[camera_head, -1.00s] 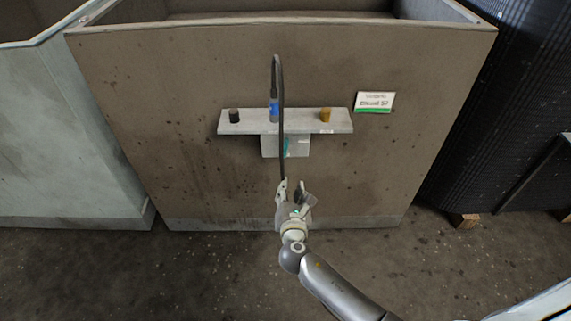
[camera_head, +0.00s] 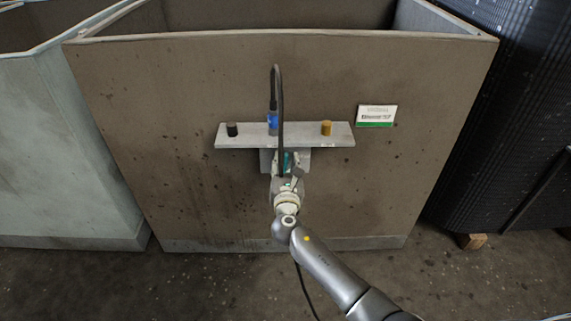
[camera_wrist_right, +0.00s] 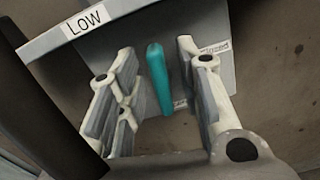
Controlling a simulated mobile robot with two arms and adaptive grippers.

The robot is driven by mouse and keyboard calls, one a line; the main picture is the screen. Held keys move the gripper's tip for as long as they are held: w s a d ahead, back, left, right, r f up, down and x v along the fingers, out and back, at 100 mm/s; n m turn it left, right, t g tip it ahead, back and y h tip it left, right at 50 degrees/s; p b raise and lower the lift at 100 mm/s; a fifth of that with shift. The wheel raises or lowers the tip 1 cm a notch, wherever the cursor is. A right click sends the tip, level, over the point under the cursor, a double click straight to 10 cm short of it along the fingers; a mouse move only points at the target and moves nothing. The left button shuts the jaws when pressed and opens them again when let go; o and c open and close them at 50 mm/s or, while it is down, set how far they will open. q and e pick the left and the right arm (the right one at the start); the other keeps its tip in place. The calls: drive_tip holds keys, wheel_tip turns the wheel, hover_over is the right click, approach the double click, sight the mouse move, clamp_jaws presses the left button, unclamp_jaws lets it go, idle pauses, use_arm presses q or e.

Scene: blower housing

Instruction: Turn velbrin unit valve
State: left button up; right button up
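The velbrin unit (camera_head: 330,134) is a grey shelf-like panel on the front of a brown bin, with a small box (camera_head: 265,160) below it. The valve shows as a teal lever handle (camera_wrist_right: 159,78) in the right wrist view, standing roughly upright against the grey plate. My right gripper (camera_wrist_right: 160,85) is open, with one finger on each side of the lever, and no contact shows. In the head view my right gripper (camera_head: 286,178) is just in front of the box and hides most of the lever. My left gripper is not in view.
A white-green sign (camera_head: 376,115) is at right.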

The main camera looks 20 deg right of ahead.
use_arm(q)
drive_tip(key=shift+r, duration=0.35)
use_arm(e)
drive_tip(key=shift+w+d, duration=0.1)
drive_tip(key=shift+w, duration=0.25)
clamp_jaws()
